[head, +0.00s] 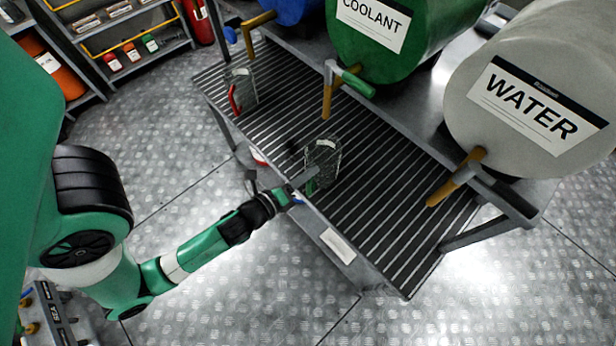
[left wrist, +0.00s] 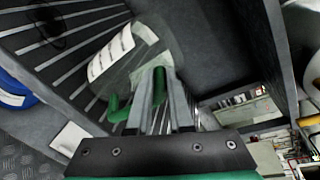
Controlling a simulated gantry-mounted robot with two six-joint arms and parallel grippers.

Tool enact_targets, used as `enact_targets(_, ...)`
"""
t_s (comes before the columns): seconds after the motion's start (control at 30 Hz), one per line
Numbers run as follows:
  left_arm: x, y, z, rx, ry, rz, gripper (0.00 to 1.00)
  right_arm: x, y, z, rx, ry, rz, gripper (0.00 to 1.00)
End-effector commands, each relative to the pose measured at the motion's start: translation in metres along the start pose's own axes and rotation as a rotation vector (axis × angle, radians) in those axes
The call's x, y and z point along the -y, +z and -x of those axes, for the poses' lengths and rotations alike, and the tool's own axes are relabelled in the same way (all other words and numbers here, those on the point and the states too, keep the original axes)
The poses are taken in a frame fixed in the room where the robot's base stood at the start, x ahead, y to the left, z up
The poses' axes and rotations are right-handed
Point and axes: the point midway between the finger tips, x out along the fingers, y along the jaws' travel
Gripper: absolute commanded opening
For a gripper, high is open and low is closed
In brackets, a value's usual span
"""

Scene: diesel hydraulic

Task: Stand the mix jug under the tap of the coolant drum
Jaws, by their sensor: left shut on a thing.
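A clear jug with a green handle (head: 323,153) is at the slatted rack, near its front edge. In the head view it appears below and in front of the coolant tap (head: 328,92); whether it rests on the slats or hangs just above them I cannot tell. My left gripper (head: 308,184) is shut on its handle from the front. In the left wrist view my left gripper's fingers (left wrist: 161,95) close at the green handle (left wrist: 120,107), with the jug's white label (left wrist: 111,54) beyond. The green coolant drum (head: 365,60) lies above. My right gripper is not in view.
A red-handled clear jug (head: 243,90) stands on the rack (head: 385,230) to the left. A grey water drum (head: 530,90) with its tap (head: 455,180) is to the right. A blue drum (head: 292,8) is at the upper left. The rack's right part is clear.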

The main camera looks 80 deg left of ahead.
Motion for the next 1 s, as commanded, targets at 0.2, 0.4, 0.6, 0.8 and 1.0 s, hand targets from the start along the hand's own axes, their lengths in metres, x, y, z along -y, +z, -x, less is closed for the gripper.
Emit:
enact_targets(0.2,0.0,0.0,0.0,0.0,0.0,-0.001,0.0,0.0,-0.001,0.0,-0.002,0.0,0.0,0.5)
enact_targets(0.4,0.0,0.0,0.0,-0.001,0.001,0.0,0.48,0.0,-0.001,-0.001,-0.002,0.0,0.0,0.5)
enact_targets(0.6,0.0,0.0,0.0,-0.001,0.001,0.0,0.49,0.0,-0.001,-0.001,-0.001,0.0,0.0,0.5)
enact_targets(0.8,0.0,0.0,0.004,-0.001,0.002,0.0,0.49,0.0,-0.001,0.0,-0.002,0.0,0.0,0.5)
enact_targets(1.0,-0.01,0.002,0.039,0.01,0.011,0.002,0.49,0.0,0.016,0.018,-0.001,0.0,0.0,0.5)
